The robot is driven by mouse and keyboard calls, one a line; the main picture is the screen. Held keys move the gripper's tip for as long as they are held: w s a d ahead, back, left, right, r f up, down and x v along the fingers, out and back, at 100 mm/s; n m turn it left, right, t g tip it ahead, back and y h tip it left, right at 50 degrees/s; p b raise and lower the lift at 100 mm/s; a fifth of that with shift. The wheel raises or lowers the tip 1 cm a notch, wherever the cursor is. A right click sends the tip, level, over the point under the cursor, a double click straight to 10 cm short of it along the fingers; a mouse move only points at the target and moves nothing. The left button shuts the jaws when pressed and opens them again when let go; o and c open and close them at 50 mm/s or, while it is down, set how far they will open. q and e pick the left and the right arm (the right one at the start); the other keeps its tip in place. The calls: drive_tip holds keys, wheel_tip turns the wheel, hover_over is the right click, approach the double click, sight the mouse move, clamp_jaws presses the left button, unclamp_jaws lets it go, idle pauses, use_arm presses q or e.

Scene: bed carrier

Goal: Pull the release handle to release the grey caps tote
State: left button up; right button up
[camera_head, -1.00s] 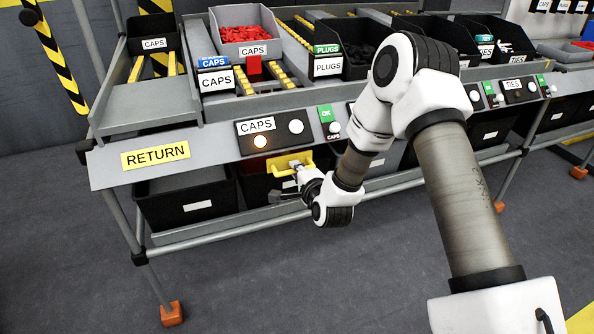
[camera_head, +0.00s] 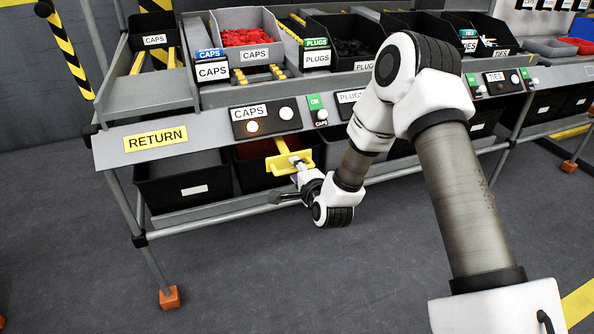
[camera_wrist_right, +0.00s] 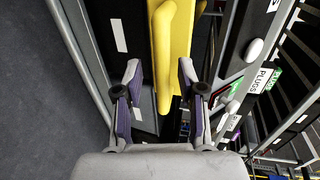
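The yellow release handle (camera_head: 289,162) stands out on its rod below the caps panel (camera_head: 265,119). My right gripper (camera_head: 296,168) is at the handle. My left gripper is not in view.
A yellow RETURN sign (camera_head: 155,139) is on the front rail. Black bins, one of them (camera_head: 190,188) at left, stand on the lower shelf. The plugs bin (camera_head: 317,58) is beside the caps tote. The floor in front is clear.

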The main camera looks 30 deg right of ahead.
drive_tip(key=v, duration=1.2)
drive_tip(key=s+a+f+n+g+y, duration=0.1)
drive_tip(key=s+a+f+n+g, duration=0.15)
drive_tip(key=f, duration=0.45)
drive_tip(key=s+a+f+n+g+y, duration=0.1)
drive_tip(key=s+a+f+n+g, duration=0.15)
drive_tip(key=f, duration=0.55)
drive_tip(key=s+a+f+n+g+y, duration=0.1)
drive_tip(key=s+a+f+n+g, duration=0.2)
drive_tip(key=s+f+n+g, duration=0.5)
drive_tip(key=s+a+f+n+g+y, duration=0.15)
drive_tip(key=s+a+f+n, duration=0.4)
drive_tip(key=s, duration=0.75)
wheel_tip(320, 180, up, 26)
drive_tip(key=d+n+p, duration=0.1)
drive_tip(key=p, duration=2.5)
drive_tip(key=shift+w+d+n+g+h+p, duration=0.15)
drive_tip(key=shift+d+n+g+h+p, duration=0.2)
drive_tip(key=shift+h+p, duration=0.1)
